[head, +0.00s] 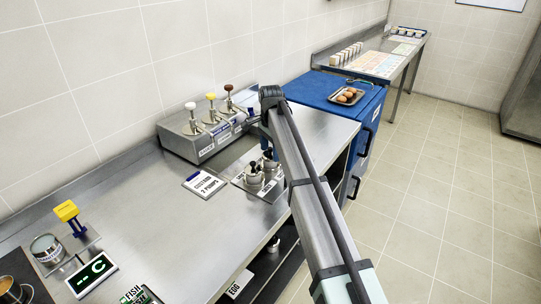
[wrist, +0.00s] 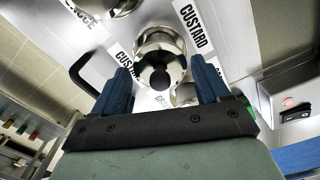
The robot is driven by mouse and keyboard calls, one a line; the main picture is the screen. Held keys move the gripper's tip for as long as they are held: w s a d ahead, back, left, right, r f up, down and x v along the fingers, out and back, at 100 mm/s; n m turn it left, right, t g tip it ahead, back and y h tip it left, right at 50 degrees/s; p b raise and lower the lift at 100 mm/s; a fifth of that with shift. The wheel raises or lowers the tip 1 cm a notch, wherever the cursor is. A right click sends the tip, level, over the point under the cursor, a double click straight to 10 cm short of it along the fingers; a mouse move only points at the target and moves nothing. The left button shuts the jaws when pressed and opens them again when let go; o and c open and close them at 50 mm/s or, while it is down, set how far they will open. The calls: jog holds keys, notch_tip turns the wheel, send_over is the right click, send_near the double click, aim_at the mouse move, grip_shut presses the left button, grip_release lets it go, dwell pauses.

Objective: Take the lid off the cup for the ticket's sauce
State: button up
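The ticket card (head: 204,184) reads "CUSTARD 2 PUMPS" and lies on the steel counter. Small steel cups with black-knobbed lids (head: 254,176) stand right of it, partly hidden by my arm. In the wrist view, a round steel lid (wrist: 147,46) with a black knob (wrist: 160,76) shows between my fingers, beside a label reading "CUSTARD" (wrist: 194,30). My gripper (wrist: 160,64) is open, with blue fingers on either side of the knob and gaps between. I cannot tell how far above the knob the fingertips are. Another steel cup (wrist: 108,5) is at the top left, cut off.
A sauce dispenser (head: 206,140) with white, yellow and brown pump knobs stands at the wall behind the cups. A blue cabinet (head: 325,90) carries a tray of eggs (head: 347,97). A can (head: 46,249) and a display (head: 90,273) sit front left. The counter's middle is clear.

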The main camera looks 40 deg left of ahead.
jog(key=c, duration=0.7)
jog(key=shift+r, duration=0.1)
